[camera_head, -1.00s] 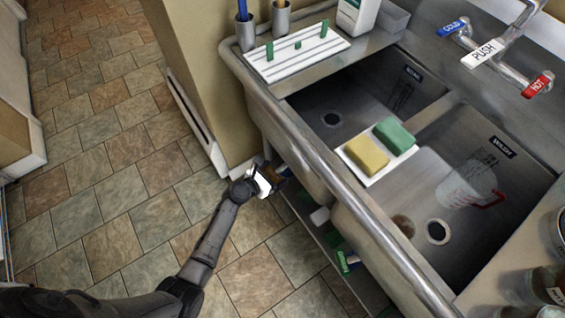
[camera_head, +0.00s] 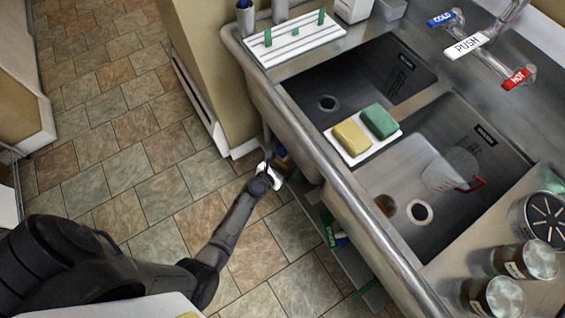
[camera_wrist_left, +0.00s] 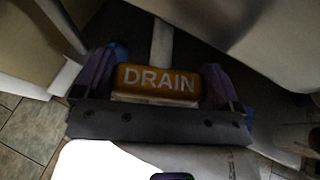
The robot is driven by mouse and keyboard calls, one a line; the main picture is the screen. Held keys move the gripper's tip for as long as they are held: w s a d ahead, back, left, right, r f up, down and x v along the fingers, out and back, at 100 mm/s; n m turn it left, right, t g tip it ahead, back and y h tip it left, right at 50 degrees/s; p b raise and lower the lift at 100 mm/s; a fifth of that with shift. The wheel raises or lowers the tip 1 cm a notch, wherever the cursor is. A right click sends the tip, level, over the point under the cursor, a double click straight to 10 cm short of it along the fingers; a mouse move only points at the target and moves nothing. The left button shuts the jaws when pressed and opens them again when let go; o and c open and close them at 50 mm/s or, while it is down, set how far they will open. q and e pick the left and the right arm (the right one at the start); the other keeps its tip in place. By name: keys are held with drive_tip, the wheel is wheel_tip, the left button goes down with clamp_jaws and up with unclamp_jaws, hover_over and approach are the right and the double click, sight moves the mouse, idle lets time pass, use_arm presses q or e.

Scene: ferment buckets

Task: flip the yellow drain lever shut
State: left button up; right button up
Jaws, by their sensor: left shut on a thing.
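The yellow drain lever (camera_wrist_left: 158,79), lettered DRAIN, sits between the two fingers of my left gripper (camera_wrist_left: 160,88) in the left wrist view. A pale stem runs up from it towards the underside of the sink. In the head view my left gripper (camera_head: 276,166) is beneath the sink's front edge, and its fingertips are partly hidden there. The gripper is shut on the lever. The right gripper is in neither view.
The double sink (camera_head: 340,190) with its rounded front rim stands above and right of my left gripper. A yellow sponge (camera_head: 351,136) and a green sponge (camera_head: 380,121) lie on its divider. A lower shelf (camera_head: 345,262) holds items. The tiled floor (camera_head: 120,170) is open on the left.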

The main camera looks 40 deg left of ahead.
use_arm(q)
drive_tip(key=shift+w+d+r, duration=0.1)
drive_tip(key=shift+d, duration=0.05)
drive_tip(key=o, duration=0.8)
drive_tip(key=shift+o, duration=1)
drive_tip(key=shift+d, duration=0.15)
drive_tip(key=shift+s+r, duration=0.15)
drive_tip(key=shift+s, duration=0.2)
drive_tip(key=p+v, duration=0.4)
drive_tip(key=v, duration=0.9)
drive_tip(key=shift+s, duration=0.1)
